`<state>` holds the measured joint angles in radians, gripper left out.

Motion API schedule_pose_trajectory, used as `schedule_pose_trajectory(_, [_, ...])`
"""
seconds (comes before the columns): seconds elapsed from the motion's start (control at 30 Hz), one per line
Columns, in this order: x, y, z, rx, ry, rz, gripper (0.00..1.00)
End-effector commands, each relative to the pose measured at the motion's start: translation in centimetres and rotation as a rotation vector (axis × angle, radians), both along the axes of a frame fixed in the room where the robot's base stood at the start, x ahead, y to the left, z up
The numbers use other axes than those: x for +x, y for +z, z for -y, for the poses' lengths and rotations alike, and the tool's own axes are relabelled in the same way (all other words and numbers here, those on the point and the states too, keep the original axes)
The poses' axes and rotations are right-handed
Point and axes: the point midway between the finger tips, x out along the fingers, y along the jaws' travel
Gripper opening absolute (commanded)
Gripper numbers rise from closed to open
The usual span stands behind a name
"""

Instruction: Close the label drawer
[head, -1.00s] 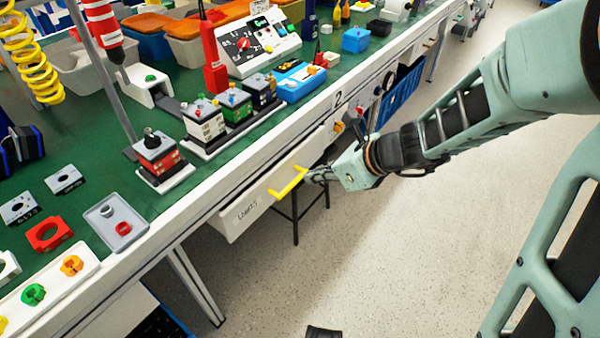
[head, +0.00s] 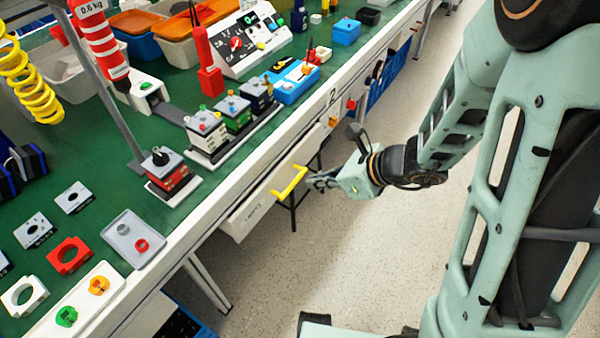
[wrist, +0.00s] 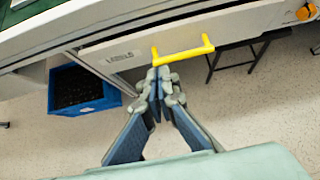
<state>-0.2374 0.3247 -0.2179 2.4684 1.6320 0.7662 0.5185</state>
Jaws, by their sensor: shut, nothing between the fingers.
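The label drawer (head: 247,214) has a white front with printed lettering and hangs under the green-topped workbench. It seems to stand out somewhat from the bench edge; how far is hard to tell. Its yellow bar handle (head: 289,183) also shows in the wrist view (wrist: 183,53), above the fingertips. My gripper (head: 310,180) is just in front of the handle, toward its right end in the head view. In the wrist view my gripper (wrist: 160,76) has its fingers together and empty, their tips just below the handle's left part. Whether they touch the drawer cannot be told.
The workbench (head: 130,180) carries switch blocks, a red holder (head: 69,256) and a grey tray (head: 122,229). Orange and red knobs (head: 351,105) sit along its front edge. A blue crate (wrist: 82,91) stands below the bench. Floor in front of the drawer is clear.

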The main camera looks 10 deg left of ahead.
Motion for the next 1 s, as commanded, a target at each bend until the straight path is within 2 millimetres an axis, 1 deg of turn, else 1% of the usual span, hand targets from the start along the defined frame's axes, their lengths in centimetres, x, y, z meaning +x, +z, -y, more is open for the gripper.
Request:
schedule_pose_trajectory(0.03, [0.2, -1.0, -0.6, 0.0, 0.003, -0.002, 0.0])
schedule_pose_trajectory(0.4, [2.2, -6.6, -5.7, -0.001, 0.004, -0.003, 0.0])
schedule_pose_trajectory(0.43, [2.4, -6.7, -6.1, -0.001, 0.004, -0.001, 0.0])
schedule_pose_trajectory(0.5, [3.0, -6.2, -7.3, -0.001, 0.005, 0.002, 0.0])
schedule_pose_trajectory(0.6, [3.4, -6.2, -8.4, 0.0, 0.004, 0.001, 0.0])
schedule_pose_trajectory(0.7, [3.7, -6.2, -9.0, -0.001, 0.001, 0.0, 0.0])
schedule_pose_trajectory(0.8, [3.9, -6.2, -9.4, -0.001, 0.0, 0.0, 0.0])
schedule_pose_trajectory(1.0, [3.9, -6.2, -9.4, -0.001, -0.001, -0.001, 0.0])
